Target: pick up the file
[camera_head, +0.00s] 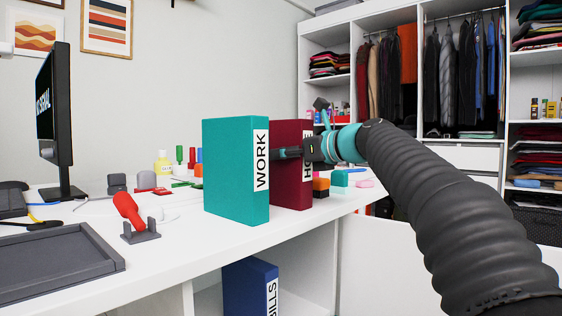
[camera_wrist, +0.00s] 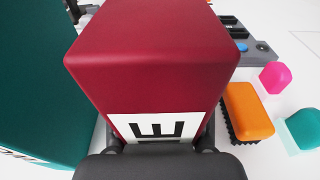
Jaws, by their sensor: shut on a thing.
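A dark red file (camera_head: 291,190) stands upright on the white desk, its white spine label partly hidden by my gripper. My gripper (camera_head: 288,153) reaches in from the right and is shut on this red file at its spine. In the wrist view, the red file (camera_wrist: 155,55) fills the middle, with a finger on each side of its label. A teal file (camera_head: 233,170) marked WORK stands upright just left of it; it also shows in the wrist view (camera_wrist: 30,80). A blue file (camera_head: 250,285) marked BILLS is on the shelf below the desk.
An orange block-like item (camera_wrist: 248,110), a pink item (camera_wrist: 274,77) and a teal item (camera_wrist: 303,128) lie right of the red file. A grey tray (camera_head: 60,262), a red tool on a stand (camera_head: 130,212) and a monitor (camera_head: 58,120) occupy the left. Wardrobe shelves stand behind.

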